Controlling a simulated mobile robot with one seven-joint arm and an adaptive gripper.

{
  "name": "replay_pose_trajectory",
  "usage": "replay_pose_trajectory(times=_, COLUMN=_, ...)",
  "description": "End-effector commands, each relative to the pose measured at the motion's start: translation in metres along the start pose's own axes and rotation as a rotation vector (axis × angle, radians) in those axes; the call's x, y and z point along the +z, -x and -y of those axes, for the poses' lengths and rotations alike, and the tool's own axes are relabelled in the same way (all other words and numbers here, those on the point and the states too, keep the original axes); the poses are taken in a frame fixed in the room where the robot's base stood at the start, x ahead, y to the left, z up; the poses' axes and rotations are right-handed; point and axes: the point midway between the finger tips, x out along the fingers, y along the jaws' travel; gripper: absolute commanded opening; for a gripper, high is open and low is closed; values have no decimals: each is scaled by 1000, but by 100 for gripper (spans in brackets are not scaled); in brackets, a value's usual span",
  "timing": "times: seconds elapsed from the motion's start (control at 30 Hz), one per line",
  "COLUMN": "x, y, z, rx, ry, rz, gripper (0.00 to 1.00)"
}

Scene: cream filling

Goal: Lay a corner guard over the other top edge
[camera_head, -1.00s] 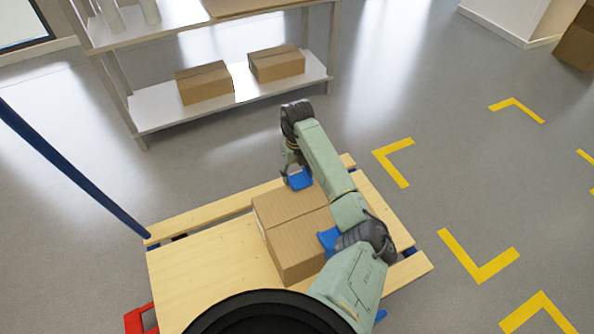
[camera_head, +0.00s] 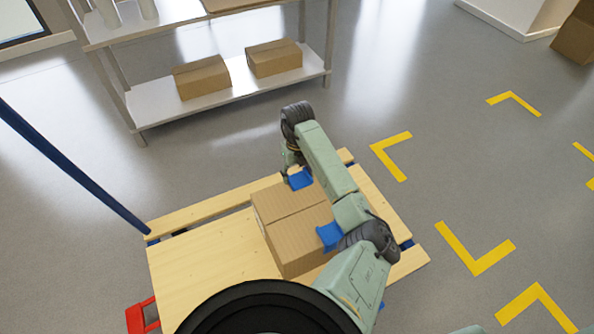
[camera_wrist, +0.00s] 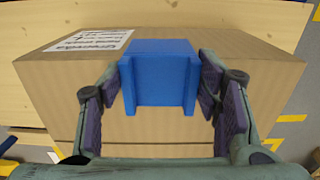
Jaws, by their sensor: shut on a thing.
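A cardboard box (camera_head: 285,215) sits on a wooden pallet (camera_head: 200,275). My gripper (camera_wrist: 160,95) is shut on a blue corner guard (camera_wrist: 160,72), one finger on each side. The held guard is at the box's far top edge, over part of its top and its labelled side; I cannot tell if it touches. It also shows in the head view (camera_head: 300,179), where my wrist partly hides the gripper. A second blue corner guard (camera_head: 327,235) lies on the box's near right top edge, partly hidden by my arm. The box (camera_wrist: 60,85) fills most of the wrist view.
A shelf unit (camera_head: 160,110) with two cardboard boxes on its lower board stands at the back. A blue pole (camera_head: 75,165) rises at the left. A red part (camera_head: 142,316) shows at the pallet's lower left. Open floor with yellow corner marks (camera_head: 475,255) lies to the right.

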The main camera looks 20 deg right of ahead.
Motion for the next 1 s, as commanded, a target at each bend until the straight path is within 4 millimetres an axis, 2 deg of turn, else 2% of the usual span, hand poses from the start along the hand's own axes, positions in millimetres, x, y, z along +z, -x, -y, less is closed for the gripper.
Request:
replay_pose_trajectory(times=0.1, x=-2, y=-2, z=0, rx=1, ry=-2, rz=-9, gripper=30)
replay_pose_trajectory(times=0.13, x=-3, y=-2, z=0, rx=2, ry=-2, rz=-9, gripper=59)
replay_pose_trajectory(times=0.47, x=-2, y=-1, z=0, rx=1, ry=-1, rz=-5, gripper=81)
replay_pose_trajectory(times=0.8, x=-1, y=1, z=0, rx=0, ry=-1, rz=-3, gripper=81)
replay_pose_trajectory(times=0.93, x=0, y=14, z=1, rx=0, ry=0, rz=-2, gripper=81)
replay_pose_trajectory(times=1.0, x=0, y=27, z=1, rx=-2, ry=0, rz=0, gripper=81)
